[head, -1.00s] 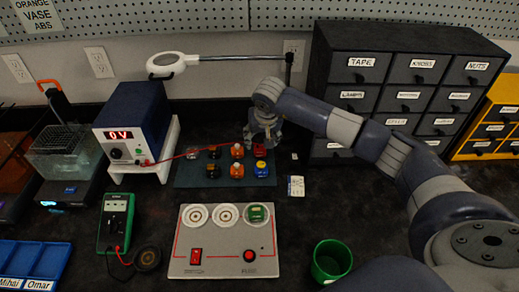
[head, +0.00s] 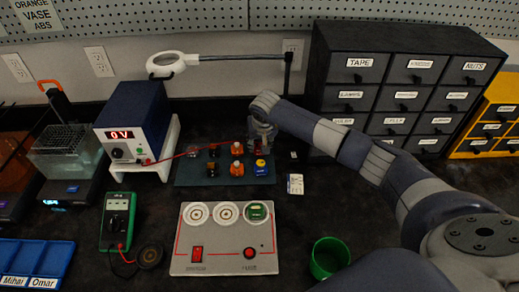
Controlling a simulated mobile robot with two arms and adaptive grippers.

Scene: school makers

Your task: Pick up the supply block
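Several small coloured blocks stand on a dark mat (head: 222,180) at the centre back: two orange ones (head: 237,169), two dark ones, a clear one (head: 193,151), a red one (head: 258,148) and a blue-and-yellow one (head: 261,167). A green block (head: 258,211) sits on the right circle of the grey panel (head: 222,256). I cannot tell by label which is the supply block. My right gripper (head: 262,140) points down at the mat's back right corner, close to the red block. Its fingers are small and dark, and their opening is unclear. My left gripper is out of view.
A power supply (head: 135,125) reading 0 V stands left of the mat, with a red lead crossing to it. A magnifier arm (head: 225,58) spans behind. A green cup (head: 328,258), a multimeter (head: 117,220) and black drawers (head: 402,90) stand around.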

